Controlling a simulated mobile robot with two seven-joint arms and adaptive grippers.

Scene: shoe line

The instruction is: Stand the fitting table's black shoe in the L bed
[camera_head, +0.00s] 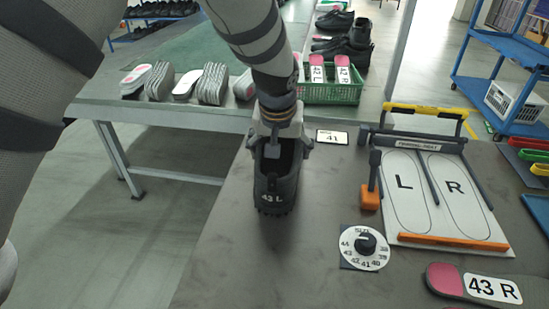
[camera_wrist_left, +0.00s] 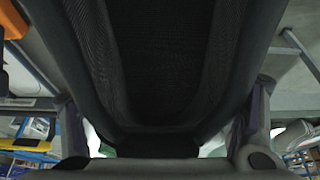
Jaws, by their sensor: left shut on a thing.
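The black shoe (camera_head: 274,189) has "43 L" on its heel. My left gripper (camera_head: 279,150) is shut on the shoe from above, over the edge of the fitting table (camera_head: 230,260) or just above it; I cannot tell whether the sole touches. In the left wrist view the shoe's dark inside (camera_wrist_left: 160,60) fills the middle, with a finger on each side. The fitting mould (camera_head: 420,190) stands to the right with an L bed (camera_head: 404,187) and an R bed (camera_head: 453,190), both empty. My right gripper is not in view.
A size dial (camera_head: 365,243) and an orange-based post (camera_head: 371,190) stand between shoe and mould. An insole marked 43 R (camera_head: 480,288) lies at front right. A "41" card (camera_head: 332,137) lies behind. A green crate (camera_head: 335,92) and several grey insoles (camera_head: 190,83) are on the rear table.

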